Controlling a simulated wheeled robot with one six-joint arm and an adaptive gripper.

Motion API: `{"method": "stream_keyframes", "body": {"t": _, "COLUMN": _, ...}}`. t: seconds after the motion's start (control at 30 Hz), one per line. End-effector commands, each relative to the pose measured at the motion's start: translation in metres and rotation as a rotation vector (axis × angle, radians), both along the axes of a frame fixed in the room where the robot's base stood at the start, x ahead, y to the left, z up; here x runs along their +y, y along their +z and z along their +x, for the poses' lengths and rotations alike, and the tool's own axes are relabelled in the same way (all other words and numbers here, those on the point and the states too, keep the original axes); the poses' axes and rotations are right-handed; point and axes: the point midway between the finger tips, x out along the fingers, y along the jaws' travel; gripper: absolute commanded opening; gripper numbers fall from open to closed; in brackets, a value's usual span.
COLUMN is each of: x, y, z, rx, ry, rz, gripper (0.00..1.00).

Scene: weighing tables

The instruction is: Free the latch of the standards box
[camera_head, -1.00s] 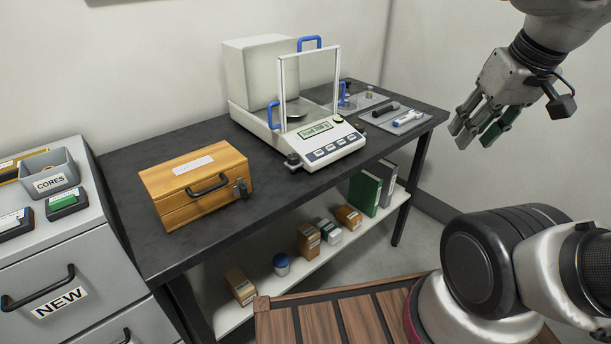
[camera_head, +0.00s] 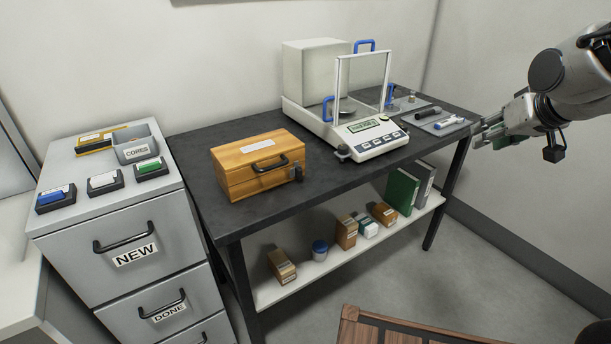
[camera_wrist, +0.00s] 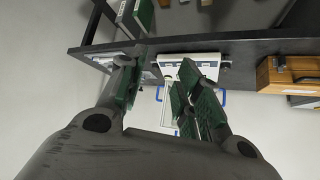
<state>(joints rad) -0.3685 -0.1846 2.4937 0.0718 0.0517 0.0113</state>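The standards box is the wooden box (camera_head: 258,166) on the dark table, left of the balance. It is closed, with a black handle on its front. A dark latch (camera_head: 296,172) sits at its front right corner; its exact state is too small to tell. The box also shows at the right edge of the wrist view (camera_wrist: 285,76). My gripper (camera_head: 488,132) is at the right end of the table, well apart from the box. In the wrist view its green-padded fingers (camera_wrist: 158,90) are spread with nothing between them.
A balance (camera_head: 370,135) with a glass shield and blue handles stands on the dark table (camera_head: 215,205). A grey mat with pens (camera_head: 440,120) lies at its right. A grey drawer cabinet (camera_head: 80,233) stands left. Small boxes and binders (camera_head: 402,192) fill the lower shelf.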

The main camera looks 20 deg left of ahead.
Motion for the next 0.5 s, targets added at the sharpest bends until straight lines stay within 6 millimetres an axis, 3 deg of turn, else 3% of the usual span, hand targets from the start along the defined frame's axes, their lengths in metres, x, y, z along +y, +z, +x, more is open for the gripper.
{"method": "stream_keyframes", "body": {"t": 0.03, "x": 0.035, "y": -0.018, "z": 0.018, "rx": -0.038, "ry": 0.047, "rz": 0.017, "gripper": 0.34}}
{"method": "stream_keyframes", "body": {"t": 0.1, "x": 0.082, "y": -0.035, "z": 0.039, "rx": -0.115, "ry": 0.101, "rz": 0.053, "gripper": 0.34}}
{"method": "stream_keyframes", "body": {"t": 0.23, "x": 0.167, "y": -0.071, "z": 0.056, "rx": -0.256, "ry": 0.198, "rz": 0.123, "gripper": 0.34}}
{"method": "stream_keyframes", "body": {"t": 0.4, "x": 0.264, "y": -0.120, "z": 0.034, "rx": -0.439, "ry": 0.323, "rz": 0.224, "gripper": 0.34}}
{"method": "stream_keyframes", "body": {"t": 0.5, "x": 0.302, "y": -0.144, "z": 0.007, "rx": -0.533, "ry": 0.388, "rz": 0.280, "gripper": 0.34}}
